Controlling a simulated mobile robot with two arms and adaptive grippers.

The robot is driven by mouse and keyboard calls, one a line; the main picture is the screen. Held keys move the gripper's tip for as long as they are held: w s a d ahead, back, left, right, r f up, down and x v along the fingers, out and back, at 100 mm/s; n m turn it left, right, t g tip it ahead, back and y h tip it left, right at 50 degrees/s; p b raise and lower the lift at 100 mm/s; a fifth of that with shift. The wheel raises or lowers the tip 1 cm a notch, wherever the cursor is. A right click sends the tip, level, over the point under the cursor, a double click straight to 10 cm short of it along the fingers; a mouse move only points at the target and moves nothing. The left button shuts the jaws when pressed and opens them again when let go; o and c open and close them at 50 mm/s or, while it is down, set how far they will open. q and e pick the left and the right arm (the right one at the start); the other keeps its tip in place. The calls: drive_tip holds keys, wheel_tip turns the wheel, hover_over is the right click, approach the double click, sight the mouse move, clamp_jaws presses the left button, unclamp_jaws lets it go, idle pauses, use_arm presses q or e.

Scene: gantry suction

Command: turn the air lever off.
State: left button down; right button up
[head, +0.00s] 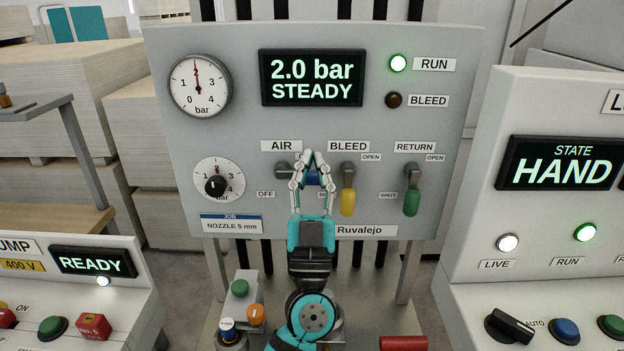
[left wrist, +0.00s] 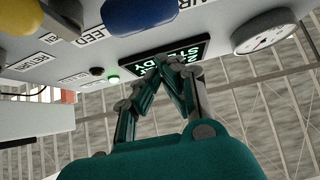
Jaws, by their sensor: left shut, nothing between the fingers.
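The air lever has a grey pivot under the AIR label (head: 281,146) and a blue handle (head: 314,178). The handle points to the right, seen partly between and behind my fingers. In the left wrist view the blue handle (left wrist: 140,14) is at the top, near the camera. My left gripper (head: 309,154) is shut and empty in front of the lever, fingertips up. Its fingertips also show in the left wrist view (left wrist: 163,62). I cannot tell whether it touches the handle. The OFF label (head: 265,194) is lower left of the pivot; another label is hidden. My right gripper is not in view.
The yellow bleed lever (head: 347,200) hangs down close to the right of my gripper, with the green return lever (head: 411,200) farther right. The display (head: 312,78) reads 2.0 bar STEADY, and the RUN lamp (head: 398,63) is lit. A black knob (head: 215,186) sits left.

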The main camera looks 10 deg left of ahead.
use_arm(q)
drive_tip(key=shift+w+a+f, duration=0.1)
drive_tip(key=shift+w+f, duration=0.1)
drive_tip(key=shift+f, duration=0.3)
drive_tip(key=shift+w+a+f, duration=0.1)
drive_tip(key=shift+w+f, duration=0.1)
drive_tip(key=shift+f, duration=0.25)
drive_tip(key=shift+w+f, duration=0.1)
drive_tip(key=shift+f, duration=0.1)
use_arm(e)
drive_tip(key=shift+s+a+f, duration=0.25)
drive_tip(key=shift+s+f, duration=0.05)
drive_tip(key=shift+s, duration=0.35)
use_arm(q)
drive_tip(key=shift+d+f+m+h+p, duration=0.1)
drive_tip(key=shift+m+h+p, duration=0.25)
drive_tip(key=shift+m+h, duration=0.35)
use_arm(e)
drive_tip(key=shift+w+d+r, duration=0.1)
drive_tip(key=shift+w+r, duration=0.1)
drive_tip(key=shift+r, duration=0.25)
